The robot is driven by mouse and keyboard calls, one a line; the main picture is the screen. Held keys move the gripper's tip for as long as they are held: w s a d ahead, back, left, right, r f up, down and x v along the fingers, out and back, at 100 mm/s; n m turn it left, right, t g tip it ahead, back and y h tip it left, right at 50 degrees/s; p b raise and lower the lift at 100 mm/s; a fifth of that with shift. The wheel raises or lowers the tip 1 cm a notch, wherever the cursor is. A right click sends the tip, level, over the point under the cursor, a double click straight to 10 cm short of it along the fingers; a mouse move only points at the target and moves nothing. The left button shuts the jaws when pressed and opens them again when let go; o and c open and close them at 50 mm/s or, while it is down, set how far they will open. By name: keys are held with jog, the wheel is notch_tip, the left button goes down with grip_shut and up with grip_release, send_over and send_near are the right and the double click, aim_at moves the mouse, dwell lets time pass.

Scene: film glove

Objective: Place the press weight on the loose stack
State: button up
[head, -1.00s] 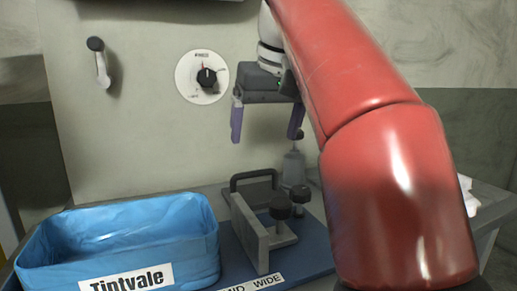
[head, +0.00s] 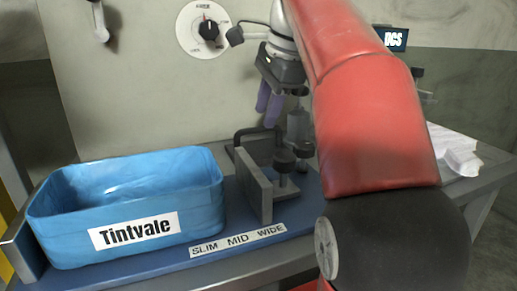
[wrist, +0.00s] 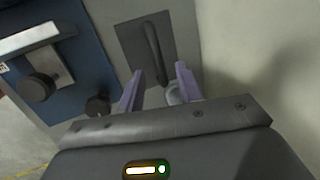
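The press weight, a dark flat plate with a black bar handle (head: 258,133), stands at the back of the bench behind the clamp fixture. In the wrist view the plate (wrist: 132,45) lies flat near the wall, its handle rising toward my fingers. My gripper (head: 268,110) is open, with purple fingers pointing down just above the handle. In the wrist view my gripper's fingertips (wrist: 160,70) straddle the line of the handle; contact is not visible. A pile of white sheets (head: 460,150), seemingly the loose stack, lies on the bench at right, partly behind my arm.
A blue Tintvale bin (head: 200,200) stands at left. A grey fixture plate (head: 252,185) with black knobs (head: 284,160) stands on the blue board, close to the weight. A grey bottle (head: 299,125) is right of the weight. The wall with a dial (head: 208,30) is close behind.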

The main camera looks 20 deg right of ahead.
aim_at(258, 130)
jog(key=shift+a+x, duration=0.15)
jog(key=shift+x, duration=1.25)
jog(key=shift+a+x, duration=0.1)
jog(key=shift+x, duration=1.25)
jog(key=shift+c, duration=0.4)
grip_shut()
